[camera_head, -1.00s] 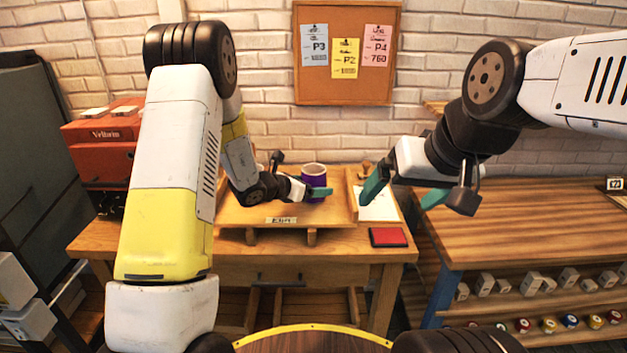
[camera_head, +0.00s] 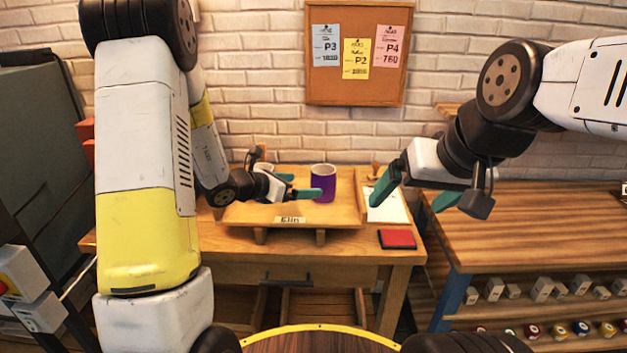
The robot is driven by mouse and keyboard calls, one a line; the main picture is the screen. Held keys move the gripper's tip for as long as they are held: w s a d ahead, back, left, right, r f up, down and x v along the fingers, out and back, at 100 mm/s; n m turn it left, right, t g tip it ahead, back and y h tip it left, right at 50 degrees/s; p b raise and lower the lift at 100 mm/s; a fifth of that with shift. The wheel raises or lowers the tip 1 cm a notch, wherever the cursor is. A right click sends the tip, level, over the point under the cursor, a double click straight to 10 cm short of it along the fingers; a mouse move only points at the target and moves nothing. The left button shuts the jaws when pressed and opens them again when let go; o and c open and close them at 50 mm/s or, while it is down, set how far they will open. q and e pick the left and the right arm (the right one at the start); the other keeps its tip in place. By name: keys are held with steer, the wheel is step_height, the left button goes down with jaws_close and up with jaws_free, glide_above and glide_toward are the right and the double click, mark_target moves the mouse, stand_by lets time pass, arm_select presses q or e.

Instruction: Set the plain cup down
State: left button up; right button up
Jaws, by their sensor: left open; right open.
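The purple cup (camera_head: 323,184) with a pale inside stands upright on the raised wooden board (camera_head: 340,213), which has a name label (camera_head: 290,219) on its front edge. My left gripper (camera_head: 307,186) is open just left of the cup, its fingers pointing at it. The nearer finger overlaps the cup's lower left in the picture; I cannot tell whether it touches. Part of a second pale, rounded thing (camera_head: 262,168) shows behind the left gripper.
A white sheet (camera_head: 392,210) and a red pad (camera_head: 397,239) lie right of the board. A wooden bench (camera_head: 540,215) with small blocks on shelves below stands at right. A corkboard (camera_head: 355,92) with notes hangs on the brick wall.

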arm_select(q)
steer(key=shift+v, duration=0.8)
steer(key=s+d+r+m+g+h, duration=0.1)
steer(key=s+d+r+m+g, duration=0.2)
steer(key=s+r+m, duration=0.4)
steer(key=s+d+r+m+g, duration=0.2)
steer(key=s+r+m+g, duration=0.15)
steer(key=s+m, duration=0.45)
steer(key=s+a+r+m+t+y, duration=0.3)
steer(key=s+a+m+y, duration=0.5)
steer(key=s+a+m, duration=0.4)
steer(key=shift+s+r+m, duration=0.3)
steer(key=shift+s+r, duration=0.25)
steer(key=shift+r, duration=0.2)
